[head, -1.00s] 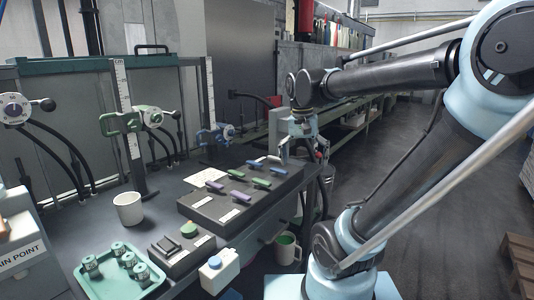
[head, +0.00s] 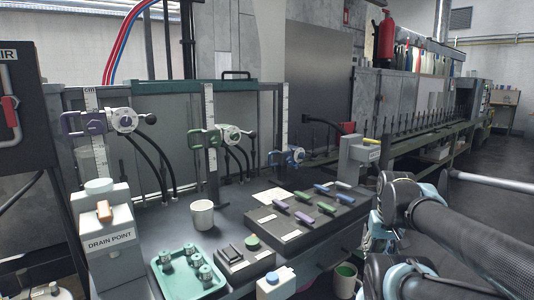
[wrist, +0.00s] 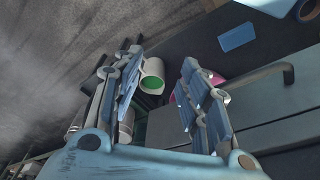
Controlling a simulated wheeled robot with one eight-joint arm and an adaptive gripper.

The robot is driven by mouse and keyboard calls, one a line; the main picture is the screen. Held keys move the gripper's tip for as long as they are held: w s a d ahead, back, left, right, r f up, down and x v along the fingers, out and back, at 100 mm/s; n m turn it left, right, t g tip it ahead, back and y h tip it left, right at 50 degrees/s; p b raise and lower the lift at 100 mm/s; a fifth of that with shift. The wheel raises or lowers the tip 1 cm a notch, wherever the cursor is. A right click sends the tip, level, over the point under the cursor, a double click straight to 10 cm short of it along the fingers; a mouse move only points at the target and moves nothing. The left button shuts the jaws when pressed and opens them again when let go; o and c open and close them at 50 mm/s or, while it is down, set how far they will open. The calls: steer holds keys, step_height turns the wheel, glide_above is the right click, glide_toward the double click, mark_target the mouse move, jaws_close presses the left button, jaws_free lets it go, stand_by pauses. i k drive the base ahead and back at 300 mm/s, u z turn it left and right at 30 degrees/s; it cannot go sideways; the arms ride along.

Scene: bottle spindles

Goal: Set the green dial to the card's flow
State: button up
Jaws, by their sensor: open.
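The green dial unit (head: 224,136) is a green clamp with a pale round dial and a dark knob, mounted on an upright post at the back of the bench. Its dial markings are too small to read. A pale card (head: 273,197) lies on the bench behind the lever panel; its text is not legible. My gripper (head: 374,246) is low at the right edge of the bench, well away from the green dial.
A purple-clamped dial (head: 120,121) is left and a blue one (head: 289,157) right. A white mug (head: 202,214), green tray (head: 158,285), lever panel (head: 262,240) and drain point box (head: 108,242) occupy the bench. A green-lined mug (head: 345,281) stands below the bench edge.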

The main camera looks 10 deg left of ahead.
mark_target(234, 136)
steer(key=u, duration=0.25)
steer(key=k, duration=0.9)
steer(key=z, duration=0.3)
